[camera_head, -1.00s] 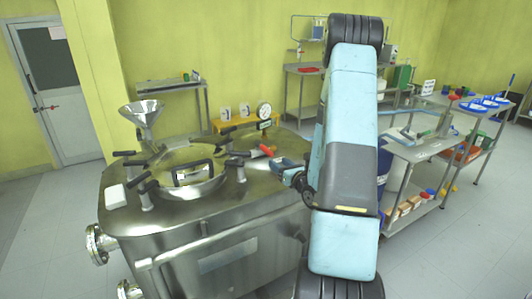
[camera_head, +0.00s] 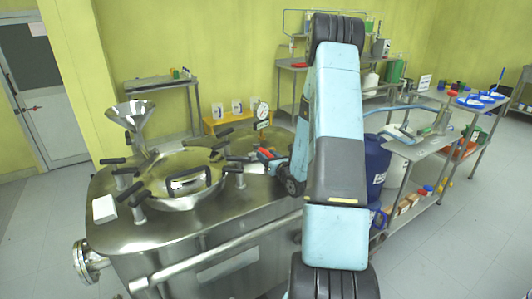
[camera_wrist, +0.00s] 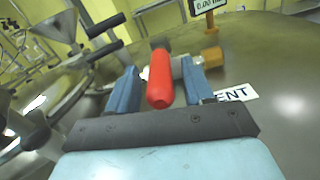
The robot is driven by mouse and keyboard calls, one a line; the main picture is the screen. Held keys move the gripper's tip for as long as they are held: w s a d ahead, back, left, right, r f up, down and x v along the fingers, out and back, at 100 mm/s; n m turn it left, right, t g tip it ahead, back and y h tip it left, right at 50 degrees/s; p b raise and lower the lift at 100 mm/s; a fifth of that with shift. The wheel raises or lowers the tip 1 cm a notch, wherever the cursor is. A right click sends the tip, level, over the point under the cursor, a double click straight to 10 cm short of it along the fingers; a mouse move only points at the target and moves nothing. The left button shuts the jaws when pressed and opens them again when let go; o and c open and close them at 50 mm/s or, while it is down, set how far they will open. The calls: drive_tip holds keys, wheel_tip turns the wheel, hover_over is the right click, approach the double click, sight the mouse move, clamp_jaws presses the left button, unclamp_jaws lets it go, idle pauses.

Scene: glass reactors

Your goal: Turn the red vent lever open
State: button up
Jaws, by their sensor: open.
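The red vent lever (camera_wrist: 160,85) points toward me in the wrist view, on a metal valve with a brass-coloured end (camera_wrist: 213,57). My gripper (camera_wrist: 159,70) is open, with one blue finger on each side of the red handle. Gaps show between the handle and both fingers. In the head view the red lever (camera_head: 266,153) is a small patch at my gripper (camera_head: 274,161), above the steel reactor top (camera_head: 235,200). My gripper partly hides the valve there. A white label (camera_wrist: 238,93) reading "ENT" lies right of the valve, partly covered by the right finger.
A round hatch (camera_head: 185,183) with black-handled clamps stands left of the lever. A steel funnel (camera_head: 130,114) and a pressure gauge (camera_head: 261,110) rise behind. A small sign (camera_wrist: 207,5) stands beyond the valve. A blue drum (camera_head: 376,165) stands right of my arm.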

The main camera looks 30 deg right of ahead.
drive_tip(key=shift+w+a, duration=0.1)
drive_tip(key=shift+w, duration=0.65)
drive_tip(key=shift+c, duration=0.9)
clamp_jaws()
